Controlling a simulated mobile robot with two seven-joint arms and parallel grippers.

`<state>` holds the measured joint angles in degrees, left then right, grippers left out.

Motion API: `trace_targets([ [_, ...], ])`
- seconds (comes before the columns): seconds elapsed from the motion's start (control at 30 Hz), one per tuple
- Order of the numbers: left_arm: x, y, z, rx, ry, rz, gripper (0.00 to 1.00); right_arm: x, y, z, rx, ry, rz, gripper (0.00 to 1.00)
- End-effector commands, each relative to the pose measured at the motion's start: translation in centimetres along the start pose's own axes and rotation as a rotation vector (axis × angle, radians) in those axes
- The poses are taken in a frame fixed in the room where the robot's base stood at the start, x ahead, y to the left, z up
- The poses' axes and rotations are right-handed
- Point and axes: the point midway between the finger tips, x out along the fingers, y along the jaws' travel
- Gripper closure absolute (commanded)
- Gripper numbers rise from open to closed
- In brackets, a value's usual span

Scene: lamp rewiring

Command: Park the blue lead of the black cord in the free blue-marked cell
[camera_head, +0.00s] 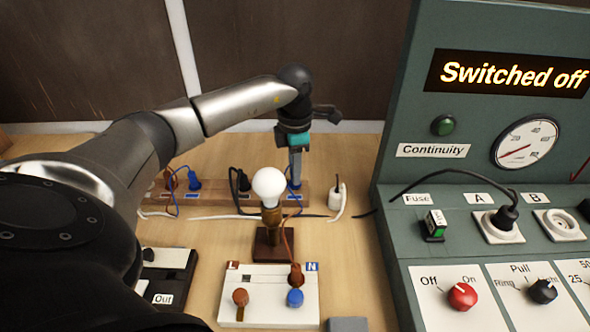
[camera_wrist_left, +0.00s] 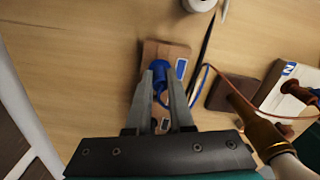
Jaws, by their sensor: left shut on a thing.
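My left gripper (camera_head: 295,180) points down over the right end of the wooden rack (camera_head: 220,205). In the left wrist view its fingertips (camera_wrist_left: 163,82) are shut on the blue lead (camera_wrist_left: 160,68), a blue plug with a thin blue wire. The plug is at the end of the rack (camera_wrist_left: 165,48), beside a blue-marked label (camera_wrist_left: 181,68). I cannot tell how deep it sits in the cell. The black cord (camera_head: 390,202) runs across the table to a plug in socket A. My right gripper is not in view.
The lamp, with a white bulb (camera_head: 269,184), stands just in front of the rack. Before it is a white terminal block (camera_head: 265,316) marked L and N. Other leads, one blue (camera_head: 194,183), stand in the rack. The green test panel (camera_head: 400,120) reads "Switched off".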

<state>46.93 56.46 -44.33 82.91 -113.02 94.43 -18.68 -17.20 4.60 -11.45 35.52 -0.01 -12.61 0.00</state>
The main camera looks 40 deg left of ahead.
Motion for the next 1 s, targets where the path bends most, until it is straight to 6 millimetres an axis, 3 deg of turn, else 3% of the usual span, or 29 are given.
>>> trace_targets([
  [0.83, 1.1, 0.0, 0.0, 0.0, 0.0, 0.0, 1.0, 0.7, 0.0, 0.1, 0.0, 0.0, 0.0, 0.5],
  [0.87, 1.1, 0.0, 0.0, 0.0, 0.0, 0.0, 0.79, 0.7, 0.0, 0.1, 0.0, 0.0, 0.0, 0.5],
  [1.0, 1.1, 0.0, 0.0, 0.0, 0.0, 0.0, 0.63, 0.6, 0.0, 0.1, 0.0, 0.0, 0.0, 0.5],
])
